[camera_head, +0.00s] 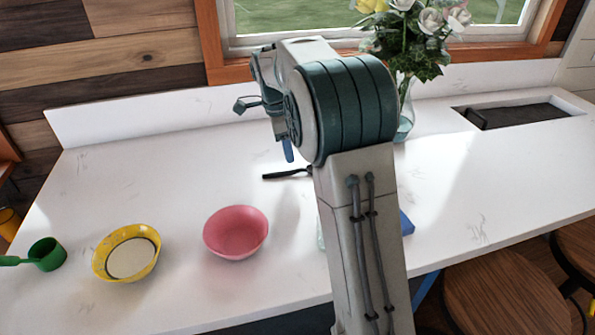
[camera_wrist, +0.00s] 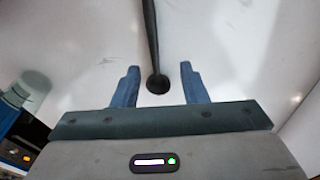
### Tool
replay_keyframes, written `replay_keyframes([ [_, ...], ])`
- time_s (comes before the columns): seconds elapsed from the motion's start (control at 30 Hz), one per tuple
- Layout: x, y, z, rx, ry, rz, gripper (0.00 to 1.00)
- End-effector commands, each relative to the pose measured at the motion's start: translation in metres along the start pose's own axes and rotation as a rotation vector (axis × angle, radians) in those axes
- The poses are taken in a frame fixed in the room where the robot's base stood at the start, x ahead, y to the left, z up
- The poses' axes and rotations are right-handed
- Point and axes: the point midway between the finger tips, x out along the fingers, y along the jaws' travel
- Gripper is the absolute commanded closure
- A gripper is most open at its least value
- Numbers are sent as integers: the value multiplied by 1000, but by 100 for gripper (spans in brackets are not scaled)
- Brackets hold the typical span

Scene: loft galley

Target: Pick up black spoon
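The black spoon (camera_head: 285,174) lies on the white counter, partly hidden behind my arm in the head view. In the wrist view the black spoon (camera_wrist: 151,38) runs down from the top edge, and its rounded dark end sits between my fingers. My gripper (camera_wrist: 159,76) is open, with one blue finger on each side of the spoon and a gap on both sides. In the head view a blue fingertip of my gripper (camera_head: 288,150) points down just above the spoon. I cannot tell the exact height of the fingers over the counter.
A pink bowl (camera_head: 236,232), a yellow bowl (camera_head: 127,252) and a green cup (camera_head: 47,254) stand to the left. A flower vase (camera_head: 405,110) stands behind my arm, and a sink (camera_head: 525,112) is at the right. A clear glass (camera_wrist: 32,88) shows at left in the wrist view.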

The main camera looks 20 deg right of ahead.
Motion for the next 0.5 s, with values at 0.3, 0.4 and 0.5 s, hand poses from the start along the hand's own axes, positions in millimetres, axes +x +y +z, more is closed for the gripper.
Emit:
replay_keyframes([
  [0.3,27,7,-2,-1,1,3,60],
  [0.4,42,8,-3,-1,1,2,60],
  [0.5,53,8,-3,-1,1,1,60],
])
